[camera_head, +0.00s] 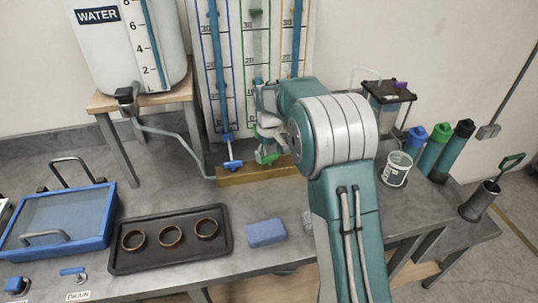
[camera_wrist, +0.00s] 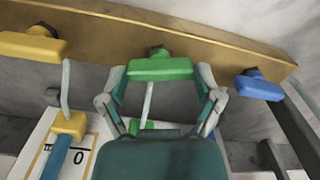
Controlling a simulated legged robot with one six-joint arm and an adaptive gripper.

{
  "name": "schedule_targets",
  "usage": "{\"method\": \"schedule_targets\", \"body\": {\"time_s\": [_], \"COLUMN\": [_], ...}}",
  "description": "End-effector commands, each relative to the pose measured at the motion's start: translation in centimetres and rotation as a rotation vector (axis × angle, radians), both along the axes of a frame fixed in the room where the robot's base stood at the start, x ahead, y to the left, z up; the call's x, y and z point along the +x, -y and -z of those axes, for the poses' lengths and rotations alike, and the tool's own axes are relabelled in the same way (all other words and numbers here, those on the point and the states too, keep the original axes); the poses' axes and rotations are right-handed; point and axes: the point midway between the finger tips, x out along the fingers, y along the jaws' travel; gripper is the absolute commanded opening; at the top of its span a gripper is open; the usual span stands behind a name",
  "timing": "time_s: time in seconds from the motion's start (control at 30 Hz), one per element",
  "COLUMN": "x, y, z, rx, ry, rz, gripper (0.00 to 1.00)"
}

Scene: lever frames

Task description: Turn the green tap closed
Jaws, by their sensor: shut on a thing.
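The green tap's handle (camera_wrist: 160,69) sits in the middle of the wrist view, in front of a wooden beam. My gripper (camera_wrist: 160,76) has one finger at each end of the green handle and is shut on it. In the head view my gripper (camera_head: 268,146) is at the foot of the green-marked tube (camera_head: 257,60), and the green tap (camera_head: 266,157) is partly hidden by it. A blue tap (camera_head: 233,164) stands to its left in the head view. A yellow tap handle (camera_wrist: 32,48) is on the left in the wrist view.
The wooden beam (camera_head: 238,176) runs under the taps. A black tray (camera_head: 128,262) with three brown rings, a blue sponge (camera_head: 266,233) and a blue-framed basin (camera_head: 110,221) lie on the bench. A white cup (camera_head: 397,169) and several bottles (camera_head: 435,152) stand right of my arm.

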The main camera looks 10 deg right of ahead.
Motion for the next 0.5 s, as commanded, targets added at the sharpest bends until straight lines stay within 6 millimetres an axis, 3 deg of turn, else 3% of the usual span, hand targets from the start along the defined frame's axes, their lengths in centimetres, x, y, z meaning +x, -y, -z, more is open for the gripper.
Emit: {"method": "schedule_targets", "body": {"time_s": [0.5], "x": [0.01], "y": [-0.06], "z": [0.15], "rx": [0.001], "ry": [0.0], "rz": [0.275], "gripper": [0.35]}}
